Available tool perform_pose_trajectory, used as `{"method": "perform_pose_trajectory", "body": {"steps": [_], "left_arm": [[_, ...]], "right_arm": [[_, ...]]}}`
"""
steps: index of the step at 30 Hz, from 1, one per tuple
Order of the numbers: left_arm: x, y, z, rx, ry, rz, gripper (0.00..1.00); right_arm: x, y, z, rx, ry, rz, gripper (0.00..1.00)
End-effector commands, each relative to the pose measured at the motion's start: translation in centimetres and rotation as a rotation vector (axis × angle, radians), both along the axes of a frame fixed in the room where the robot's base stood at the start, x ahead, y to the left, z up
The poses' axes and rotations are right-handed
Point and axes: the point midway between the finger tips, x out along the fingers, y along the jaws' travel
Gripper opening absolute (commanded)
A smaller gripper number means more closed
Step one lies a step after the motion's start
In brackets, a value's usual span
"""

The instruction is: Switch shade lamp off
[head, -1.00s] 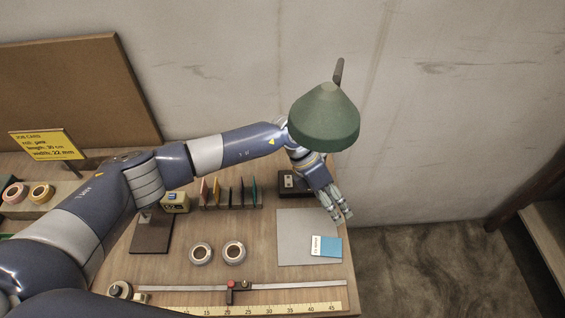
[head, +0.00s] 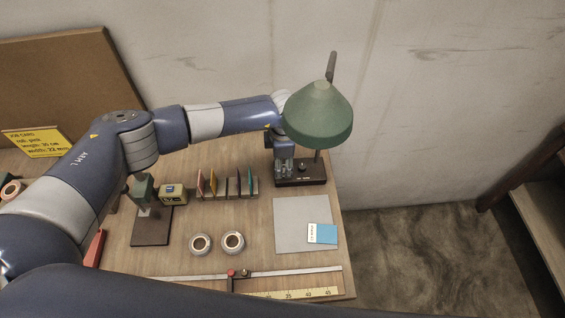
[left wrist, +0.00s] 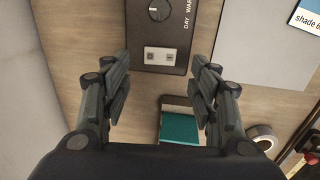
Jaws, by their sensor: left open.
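The shade lamp has a green shade (head: 318,115) and a dark base (head: 313,177) at the back right of the table. In the left wrist view the base (left wrist: 135,58) carries a round knob (left wrist: 158,11) beside "DAY" and "WAR…" lettering, and a pale two-part switch (left wrist: 162,56). My left gripper (head: 284,180) is at the base's left side, below the shade. In the left wrist view its open, empty fingers (left wrist: 161,75) point towards the base, with the switch between them. I cannot tell whether they touch it, or whether the lamp is lit. My right gripper is not in view.
A rack of coloured cards (head: 226,189) stands left of the base. A grey mat (head: 290,235) with a blue-and-white card (head: 325,233) lies in front. Two tape rolls (head: 233,240) and a long ruler (head: 290,271) are nearer. The wall is close behind the lamp.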

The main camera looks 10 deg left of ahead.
Motion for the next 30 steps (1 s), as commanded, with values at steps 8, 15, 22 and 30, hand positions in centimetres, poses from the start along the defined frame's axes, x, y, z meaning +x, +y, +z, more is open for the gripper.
{"method": "perform_pose_trajectory", "body": {"steps": [8, 15, 22, 30], "left_arm": [[0.4, 0.0, -3.2, -0.001, 0.0, 0.001, 0.55], [0.4, 0.0, -3.9, -0.001, 0.0, -0.001, 0.55], [0.4, 0.1, -3.9, -0.001, 0.0, -0.001, 0.41], [0.5, 0.1, -3.9, -0.001, 0.0, 0.0, 0.11]], "right_arm": [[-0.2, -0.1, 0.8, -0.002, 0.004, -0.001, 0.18], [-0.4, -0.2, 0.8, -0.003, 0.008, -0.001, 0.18], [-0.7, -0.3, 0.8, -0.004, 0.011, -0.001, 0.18], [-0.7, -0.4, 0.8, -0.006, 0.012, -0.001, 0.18]]}}
